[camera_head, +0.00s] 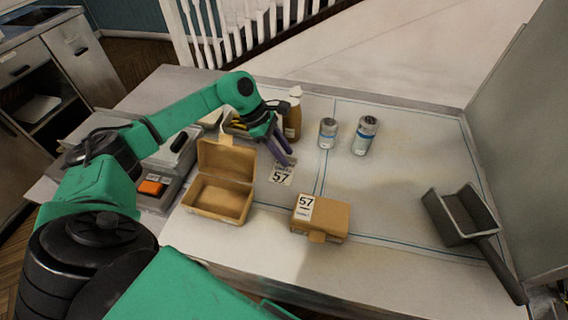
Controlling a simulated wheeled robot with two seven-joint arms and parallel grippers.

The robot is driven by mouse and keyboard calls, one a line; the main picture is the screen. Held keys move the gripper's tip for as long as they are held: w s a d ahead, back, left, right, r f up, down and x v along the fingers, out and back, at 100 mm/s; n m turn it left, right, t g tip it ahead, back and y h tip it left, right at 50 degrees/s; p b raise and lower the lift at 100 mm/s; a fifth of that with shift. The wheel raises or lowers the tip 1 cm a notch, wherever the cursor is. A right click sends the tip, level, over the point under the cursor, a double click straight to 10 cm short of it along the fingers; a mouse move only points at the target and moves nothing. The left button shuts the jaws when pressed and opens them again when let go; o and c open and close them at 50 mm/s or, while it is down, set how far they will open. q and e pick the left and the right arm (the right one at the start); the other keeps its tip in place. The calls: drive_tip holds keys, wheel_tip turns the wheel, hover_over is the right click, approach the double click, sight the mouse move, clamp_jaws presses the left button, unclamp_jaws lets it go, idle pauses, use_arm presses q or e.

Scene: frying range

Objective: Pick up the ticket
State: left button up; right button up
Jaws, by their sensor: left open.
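The ticket (281,177) is a small pale slip marked 57, lying on the counter between the open box and the closed box. My left gripper (284,158) is open, with its fingers pointing down at the far edge of the ticket. The fingers cover part of that edge, and I cannot tell whether they touch it. A closed brown box (331,220) nearer the front carries its own 57 label (305,207). My right gripper is out of view.
An open brown box (222,196) stands left of the ticket, beside a machine with an orange button (151,187). A brown bottle (293,120) stands behind my gripper. Two shakers (327,135) (365,137) stand at the back, and a dark scoop (466,226) lies right. The counter centre-right is clear.

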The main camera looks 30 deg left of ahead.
use_arm(q)
clamp_jaws()
drive_tip(key=shift+r, duration=0.1)
